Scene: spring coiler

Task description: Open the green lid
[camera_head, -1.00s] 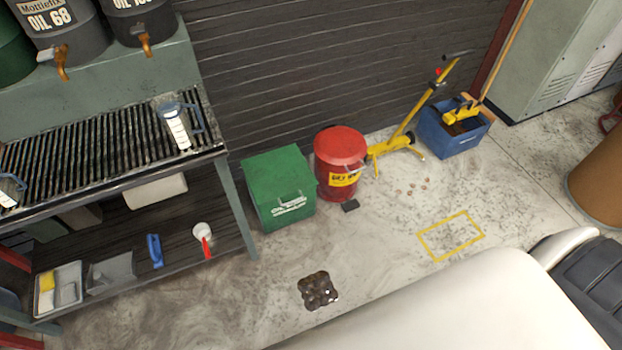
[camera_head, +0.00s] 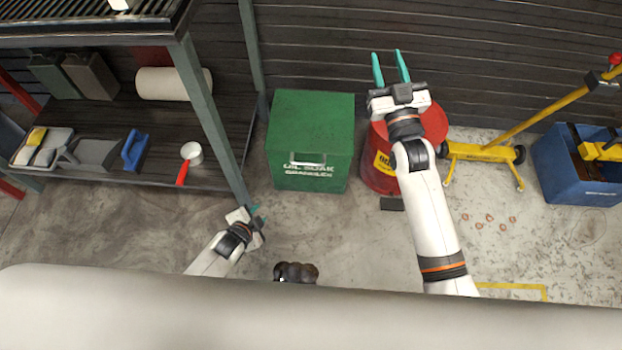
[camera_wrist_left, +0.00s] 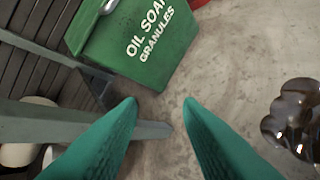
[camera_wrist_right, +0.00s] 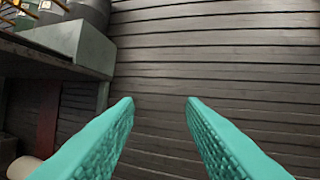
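The green box with its green lid (camera_head: 312,122) stands on the floor in the middle of the head view, the lid lying closed. A pale handle (camera_head: 308,159) shows at its front, above white lettering. The box also shows in the left wrist view (camera_wrist_left: 145,50). My left gripper (camera_head: 258,215) is open and empty, low in front of the box and a little to its left. My right gripper (camera_head: 390,68) is open and empty, raised to the right of the box, in front of the red can; in its wrist view the fingers (camera_wrist_right: 160,105) point at the slatted wall.
A red can (camera_head: 378,165) stands close right of the box, partly hidden by my right arm. A shelf leg (camera_head: 210,120) is close on the left. A dark brown lump (camera_head: 296,272) lies on the floor in front. A blue bin (camera_head: 580,180) is far right.

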